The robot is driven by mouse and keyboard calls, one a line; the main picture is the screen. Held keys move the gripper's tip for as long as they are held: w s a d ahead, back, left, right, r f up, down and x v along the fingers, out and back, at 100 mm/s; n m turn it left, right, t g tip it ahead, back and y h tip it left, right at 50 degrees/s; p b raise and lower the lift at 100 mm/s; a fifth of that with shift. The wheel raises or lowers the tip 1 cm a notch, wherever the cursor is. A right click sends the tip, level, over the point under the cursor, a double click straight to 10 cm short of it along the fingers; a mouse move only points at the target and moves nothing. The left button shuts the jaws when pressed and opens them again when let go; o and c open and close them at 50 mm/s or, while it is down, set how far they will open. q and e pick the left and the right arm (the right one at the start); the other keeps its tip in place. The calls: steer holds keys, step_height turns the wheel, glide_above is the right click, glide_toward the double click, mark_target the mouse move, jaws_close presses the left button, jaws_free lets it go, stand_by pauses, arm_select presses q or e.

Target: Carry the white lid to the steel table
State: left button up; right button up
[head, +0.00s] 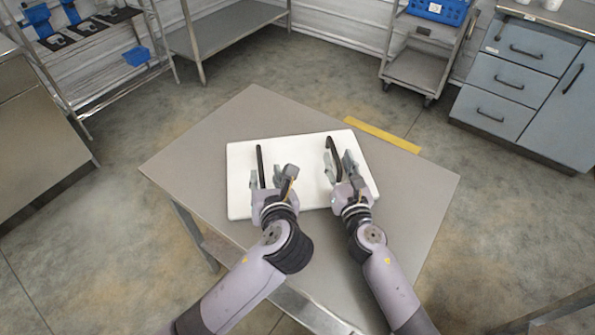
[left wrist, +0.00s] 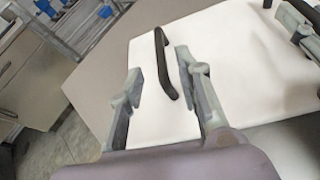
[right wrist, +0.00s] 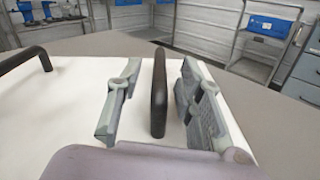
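The white lid (head: 303,150) lies flat on the grey steel table (head: 258,104). It has two black bar handles, a left one (head: 259,165) and a right one (head: 332,148). My left gripper (head: 272,177) is open over the lid, and in the left wrist view its fingers stand on either side of the left handle (left wrist: 163,62), apart from it. My right gripper (head: 340,170) is open too. In the right wrist view the right handle (right wrist: 159,95) stands between its fingers, with gaps on both sides.
A yellow strip (head: 382,135) is on the floor beyond the table. A grey cart (head: 416,68) with a blue crate (head: 438,10) stands at the back, beside blue-grey drawers (head: 503,76). Shelving (head: 222,35) stands at the back left. Floor around the table is clear.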

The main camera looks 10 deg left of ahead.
arm_select(q)
steer(key=shift+s+r, duration=0.1)
steer(key=shift+s, duration=0.1)
arm_select(e)
steer(key=shift+s+d, duration=0.15)
steer(key=shift+s, duration=0.35)
steer(key=v, duration=1.1)
